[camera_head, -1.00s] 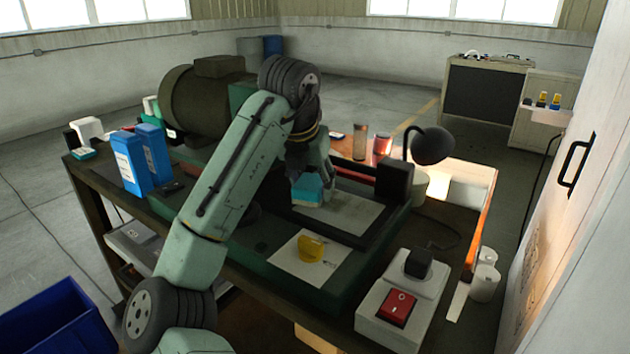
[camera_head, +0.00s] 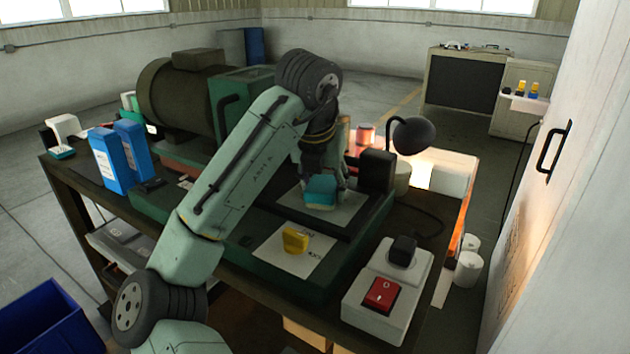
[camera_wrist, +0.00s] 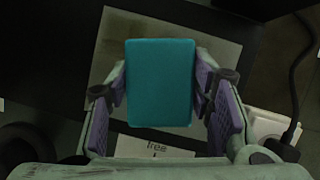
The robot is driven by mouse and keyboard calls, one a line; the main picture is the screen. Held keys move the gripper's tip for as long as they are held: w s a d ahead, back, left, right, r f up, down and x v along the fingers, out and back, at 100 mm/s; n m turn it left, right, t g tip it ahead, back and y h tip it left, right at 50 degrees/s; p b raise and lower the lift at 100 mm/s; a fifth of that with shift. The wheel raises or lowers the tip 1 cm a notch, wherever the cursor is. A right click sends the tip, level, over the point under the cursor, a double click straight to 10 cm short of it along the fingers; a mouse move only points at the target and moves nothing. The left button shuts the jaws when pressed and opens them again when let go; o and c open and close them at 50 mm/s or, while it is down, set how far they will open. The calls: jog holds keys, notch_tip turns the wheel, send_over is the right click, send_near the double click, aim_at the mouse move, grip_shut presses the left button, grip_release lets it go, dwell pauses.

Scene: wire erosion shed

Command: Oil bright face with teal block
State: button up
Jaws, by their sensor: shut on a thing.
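The teal block (camera_head: 320,192) is held in my gripper (camera_head: 325,180), over the bright face (camera_head: 347,210), a pale rectangular plate within a dark frame on the green machine bed. In the wrist view the teal block (camera_wrist: 160,83) sits between my two fingers, and the bright face (camera_wrist: 112,45) shows around it. The block's lower edge is at or just above the face; I cannot tell whether it touches. My gripper (camera_wrist: 162,95) is shut on the block.
A grey box with a red switch (camera_head: 382,294) and a black knob (camera_head: 402,250) stands at the front right. A black lamp (camera_head: 411,136) rises behind the face. Blue cartons (camera_head: 108,162) stand at the left. A large motor (camera_head: 185,98) fills the back left.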

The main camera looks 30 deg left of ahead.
aim_at(291, 190)
jog(key=shift+s+d, duration=0.15)
jog(key=shift+d, duration=3.5)
jog(key=shift+s, duration=0.9)
jog(key=shift+w+a, duration=0.15)
jog(key=shift+a, duration=3.45)
jog(key=shift+w+a, duration=0.1)
jog(key=shift+a, duration=3.45)
jog(key=shift+r, duration=0.1)
jog(key=shift+a, duration=0.1)
